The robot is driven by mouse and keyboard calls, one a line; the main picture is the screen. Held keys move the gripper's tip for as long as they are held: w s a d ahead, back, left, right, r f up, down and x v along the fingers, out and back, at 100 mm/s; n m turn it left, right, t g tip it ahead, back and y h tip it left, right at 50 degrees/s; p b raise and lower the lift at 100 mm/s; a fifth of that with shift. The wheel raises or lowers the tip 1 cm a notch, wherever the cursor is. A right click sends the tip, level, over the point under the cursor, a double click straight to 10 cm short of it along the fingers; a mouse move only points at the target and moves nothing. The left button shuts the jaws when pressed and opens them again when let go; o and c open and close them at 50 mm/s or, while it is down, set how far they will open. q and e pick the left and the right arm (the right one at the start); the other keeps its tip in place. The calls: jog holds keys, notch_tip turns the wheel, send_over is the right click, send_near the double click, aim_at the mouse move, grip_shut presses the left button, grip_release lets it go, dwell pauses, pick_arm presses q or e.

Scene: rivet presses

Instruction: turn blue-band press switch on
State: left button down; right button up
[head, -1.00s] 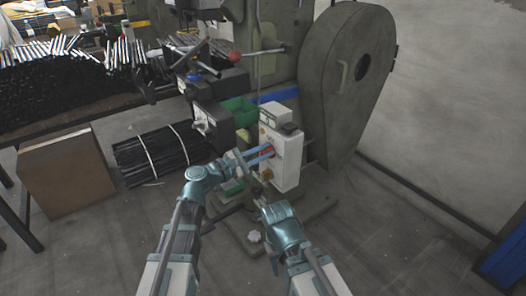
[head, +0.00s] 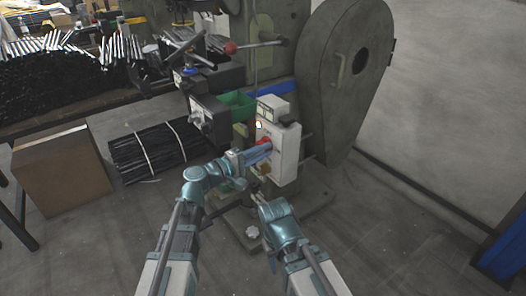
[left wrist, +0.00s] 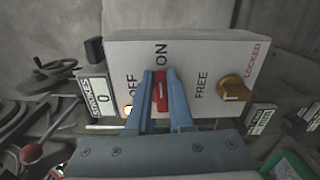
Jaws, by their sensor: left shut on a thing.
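The press with the blue band (head: 284,88) stands at centre right. Its white control box (head: 287,150) faces my left gripper (head: 262,151). In the left wrist view, the left gripper (left wrist: 162,82) has its blue fingers on either side of the red switch (left wrist: 161,92) and is shut on it. The switch handle stands upright in the picture, in line with the ON label (left wrist: 161,54). The OFF label (left wrist: 132,88) is left of it, partly hidden by a finger. My right gripper (head: 257,198) is low in front of the box; its jaws are too small to read.
A red-knobbed lever (head: 231,47) is above. A cardboard box (head: 62,174) and a bundle of black rods (head: 160,150) lie left.

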pick_arm(q)
jog(key=shift+s+f+m, duration=0.1)
jog(key=shift+f+m, duration=0.05)
jog(key=shift+m, duration=0.45)
jog(key=c, duration=0.8)
grip_release()
jog(key=v, duration=1.3)
jog(key=shift+s+a, duration=0.2)
jog(key=shift+a, duration=0.15)
